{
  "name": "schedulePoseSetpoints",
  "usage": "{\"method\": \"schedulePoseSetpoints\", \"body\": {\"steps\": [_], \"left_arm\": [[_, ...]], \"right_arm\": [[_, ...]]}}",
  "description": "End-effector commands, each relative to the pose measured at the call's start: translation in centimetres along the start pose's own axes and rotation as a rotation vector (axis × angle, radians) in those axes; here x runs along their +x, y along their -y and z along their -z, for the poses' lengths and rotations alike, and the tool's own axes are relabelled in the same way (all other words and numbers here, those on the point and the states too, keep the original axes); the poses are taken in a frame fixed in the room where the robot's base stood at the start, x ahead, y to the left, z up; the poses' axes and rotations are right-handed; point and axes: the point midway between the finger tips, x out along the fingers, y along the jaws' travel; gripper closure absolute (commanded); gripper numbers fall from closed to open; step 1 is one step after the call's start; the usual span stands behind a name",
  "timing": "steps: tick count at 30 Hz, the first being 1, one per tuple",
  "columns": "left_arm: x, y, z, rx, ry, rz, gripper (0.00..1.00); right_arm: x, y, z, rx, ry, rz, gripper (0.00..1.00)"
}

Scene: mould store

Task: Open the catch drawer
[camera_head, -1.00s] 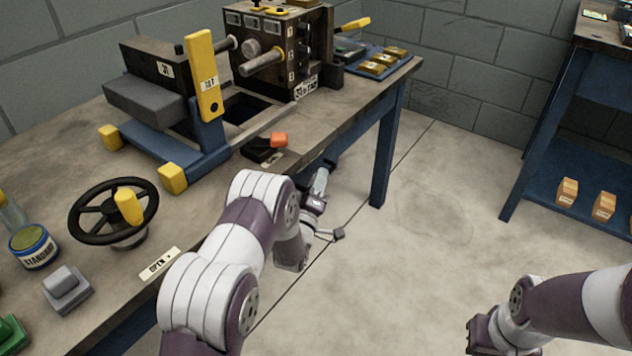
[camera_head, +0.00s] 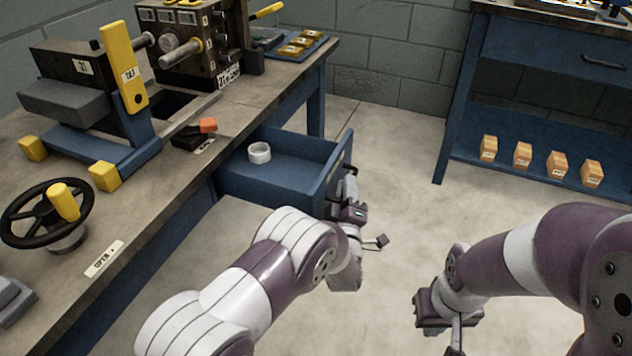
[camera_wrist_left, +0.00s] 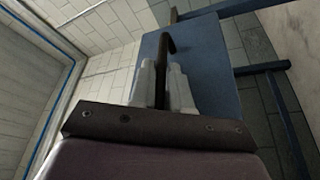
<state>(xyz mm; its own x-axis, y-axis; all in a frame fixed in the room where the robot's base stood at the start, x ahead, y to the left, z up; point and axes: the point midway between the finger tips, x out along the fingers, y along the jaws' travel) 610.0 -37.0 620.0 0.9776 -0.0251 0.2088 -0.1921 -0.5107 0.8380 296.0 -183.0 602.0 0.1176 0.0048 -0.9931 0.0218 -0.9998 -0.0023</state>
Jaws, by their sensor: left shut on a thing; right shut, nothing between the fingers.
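The blue catch drawer (camera_head: 275,182) stands pulled out from under the workbench in the head view. A white ring-shaped roll (camera_head: 260,152) lies inside it. My left gripper (camera_head: 347,186) is at the drawer's front panel and is shut on the drawer's dark handle. In the left wrist view, the handle (camera_wrist_left: 166,60) runs between the two pale fingers (camera_wrist_left: 163,85), with the blue drawer front (camera_wrist_left: 205,55) behind it. My right gripper (camera_head: 452,338) hangs over the floor at lower right, away from the drawer; its fingertips are partly cut off by the frame.
The workbench (camera_head: 160,190) carries a handwheel (camera_head: 48,215), a clamp press with a yellow lever (camera_head: 122,65) and an orange-tipped tool (camera_head: 195,132). A second blue bench (camera_head: 530,45) with several small boxes stands at right. Floor between the benches is clear.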

Motion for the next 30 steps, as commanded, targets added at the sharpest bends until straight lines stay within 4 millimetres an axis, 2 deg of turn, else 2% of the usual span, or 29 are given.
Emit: {"method": "schedulePoseSetpoints", "body": {"steps": [3,12,18,29,30], "left_arm": [[-0.9,-1.2,-2.2,0.000,0.004,-0.001,1.00],[-2.1,-3.3,-5.2,0.001,0.003,0.002,1.00],[-2.4,-3.9,-5.9,0.002,0.003,0.001,1.00],[-2.4,-4.0,-5.9,0.002,0.002,0.002,1.00],[-2.4,-4.0,-5.9,0.002,0.002,0.001,0.77]], "right_arm": [[0.6,0.0,-0.1,0.000,0.000,0.000,1.00],[1.2,0.0,-0.1,0.000,0.000,0.000,1.00],[1.3,0.0,-0.2,0.000,0.000,0.000,1.00],[1.3,0.0,-0.2,0.000,0.000,0.000,1.00],[1.3,0.0,-0.2,0.000,0.000,0.000,1.00]]}}
